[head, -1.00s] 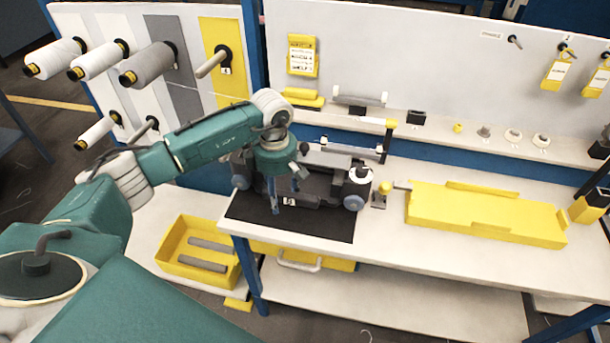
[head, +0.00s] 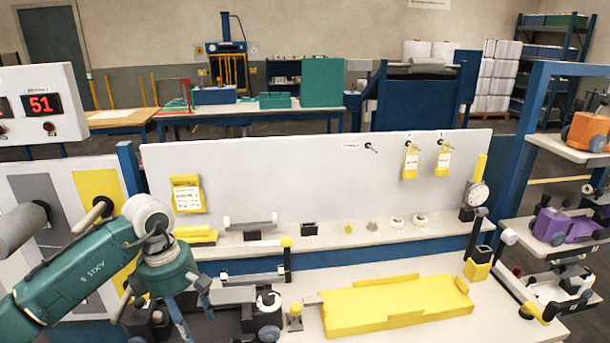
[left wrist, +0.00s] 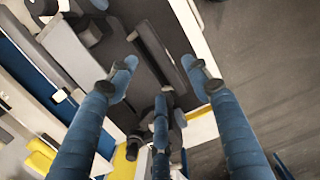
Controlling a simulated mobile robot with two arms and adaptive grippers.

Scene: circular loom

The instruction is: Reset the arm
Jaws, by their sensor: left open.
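My left arm comes in from the left in the head view. Its gripper (head: 180,317) points down at the left part of the bench, above or beside a dark grey machine (head: 235,322); the fingertips are partly cut off by the lower edge. In the left wrist view the blue fingers of my left gripper (left wrist: 160,68) are spread apart with nothing between them. Dark and grey parts lie beyond the fingers; I cannot tell how far below. My right gripper is not in view.
A yellow tray (head: 395,306) lies on the bench to the right. A ledge behind holds small parts and a dial gauge (head: 478,195). A white back panel (head: 300,170) stands behind it. Grey spools (head: 20,225) stick out at the left. Shelves with machines stand at the right.

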